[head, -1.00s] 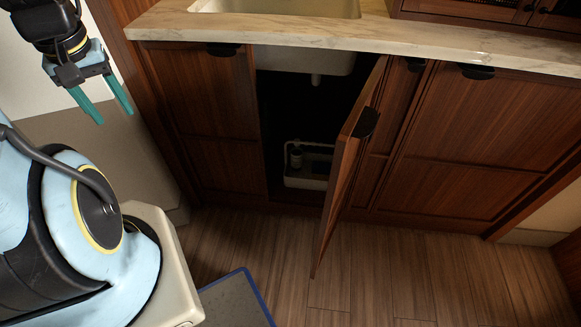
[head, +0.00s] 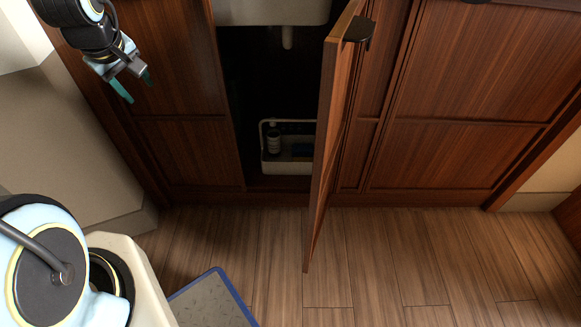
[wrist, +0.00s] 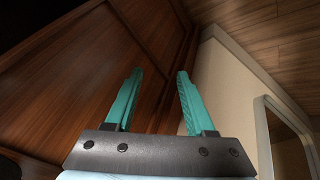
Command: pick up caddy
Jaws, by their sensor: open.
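The caddy (head: 288,168) is a pale open-topped bin on the floor of the dark cabinet under the sink. A small bottle (head: 273,141) stands in its left part, and something dark blue lies to the right of it. The open cabinet door partly covers the caddy's right side. My gripper (head: 134,86) is in front of the closed cabinet panel, up and to the left of the caddy and well apart from it. In the wrist view its teal fingers (wrist: 157,88) are spread with nothing between them; the caddy does not show there.
The cabinet door (head: 333,130) stands open, jutting outward right of the opening. A drain pipe (head: 287,37) hangs below the sink basin (head: 270,10). A blue-edged grey mat (head: 213,302) lies on the wood floor. The floor before the opening is clear.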

